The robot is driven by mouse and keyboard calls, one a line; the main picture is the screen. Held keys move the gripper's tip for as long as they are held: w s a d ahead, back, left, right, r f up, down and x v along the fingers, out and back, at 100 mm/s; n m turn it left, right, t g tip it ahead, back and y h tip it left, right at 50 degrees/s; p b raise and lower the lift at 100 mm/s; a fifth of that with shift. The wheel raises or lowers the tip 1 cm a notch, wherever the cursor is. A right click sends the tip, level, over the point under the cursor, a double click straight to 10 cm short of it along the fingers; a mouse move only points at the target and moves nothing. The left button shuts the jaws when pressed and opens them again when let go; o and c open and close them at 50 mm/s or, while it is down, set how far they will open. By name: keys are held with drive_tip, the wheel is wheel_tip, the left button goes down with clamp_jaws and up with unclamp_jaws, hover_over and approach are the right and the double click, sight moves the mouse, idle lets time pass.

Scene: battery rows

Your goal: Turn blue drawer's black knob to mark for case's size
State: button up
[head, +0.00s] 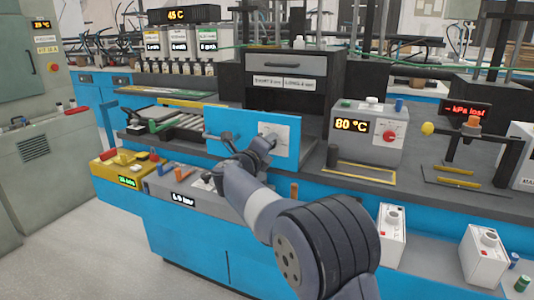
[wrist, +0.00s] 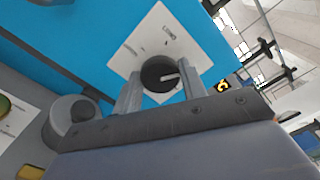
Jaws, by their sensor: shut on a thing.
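The blue drawer (head: 228,122) has its front panel facing me at the middle of the head view; its blue face fills the top of the wrist view (wrist: 95,35). A white plate (head: 283,130) with small dark marks is on the panel; it also shows in the wrist view (wrist: 150,35), the print too small to read surely. The round black knob (wrist: 156,68) sits on this plate, its pale pointer line towards the right of the wrist view. My gripper (wrist: 160,84) is shut on the knob, one finger on each side. In the head view my gripper (head: 264,146) covers the knob. I cannot identify the case.
Above the drawer stands a dark cabinet (head: 290,62) with size labels, partly legible as short and long. A grey box reading 80 °C (head: 366,132) stands to the right. A yellow unit (head: 125,166) and a grey unit (head: 180,188) sit below left.

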drive_tip(key=m+b, duration=0.4)
drive_tip(key=m, duration=0.2)
drive_tip(key=m+b, duration=0.3)
drive_tip(key=m, duration=0.2)
drive_tip(key=shift+f+m+b, duration=0.2)
drive_tip(key=shift+m+b, duration=0.2)
idle(0.3)
drive_tip(key=o, duration=1)
drive_tip(key=shift+r, duration=0.15)
drive_tip(key=shift+c, duration=0.2)
drive_tip(key=v, duration=1)
drive_tip(key=shift+s+p, duration=0.3)
drive_tip(key=shift+s, duration=0.1)
drive_tip(key=shift+w+a, duration=0.1)
